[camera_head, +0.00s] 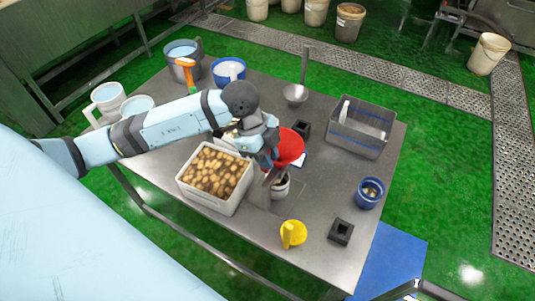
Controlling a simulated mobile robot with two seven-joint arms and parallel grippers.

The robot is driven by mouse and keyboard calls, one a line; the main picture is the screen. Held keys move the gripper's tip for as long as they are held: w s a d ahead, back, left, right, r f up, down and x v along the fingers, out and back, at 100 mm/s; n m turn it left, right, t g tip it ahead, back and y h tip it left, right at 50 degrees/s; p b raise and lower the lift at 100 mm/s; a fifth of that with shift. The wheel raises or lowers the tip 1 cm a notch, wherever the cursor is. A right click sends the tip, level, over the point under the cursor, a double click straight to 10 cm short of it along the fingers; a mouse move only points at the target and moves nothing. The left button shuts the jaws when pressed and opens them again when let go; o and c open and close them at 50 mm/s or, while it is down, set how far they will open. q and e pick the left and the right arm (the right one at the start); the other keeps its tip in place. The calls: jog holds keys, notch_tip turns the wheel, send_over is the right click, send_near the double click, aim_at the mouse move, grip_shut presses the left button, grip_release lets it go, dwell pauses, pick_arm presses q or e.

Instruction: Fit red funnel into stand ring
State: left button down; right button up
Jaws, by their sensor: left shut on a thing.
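A red funnel (290,147) is at my left gripper (273,160), above the middle of the metal table. My left gripper is shut on it; the fingers and the grip point are partly hidden by the wrist. A brownish-grey flat piece (272,176) shows just below the gripper, over a small white cup (280,188) with dark contents. I cannot make out clearly which part is the stand ring; it may be hidden behind the gripper. My right gripper is not in view.
A white crate of potato-like lumps (222,204) stands close left of the gripper. A grey bin (338,140), a ladle (296,94), a yellow funnel-like piece (293,233), a blue pot (362,202) and a dark block (341,232) surround it.

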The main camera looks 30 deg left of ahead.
pick_arm(q)
jog(key=shift+f+b, duration=0.5)
jog(key=shift+f, duration=0.5)
jog(key=c, duration=1)
grip_release()
jog(key=b+v, duration=0.1)
jog(key=v, duration=1.3)
jog(key=shift+s+f+b, duration=0.1)
jog(key=shift+b, duration=0.25)
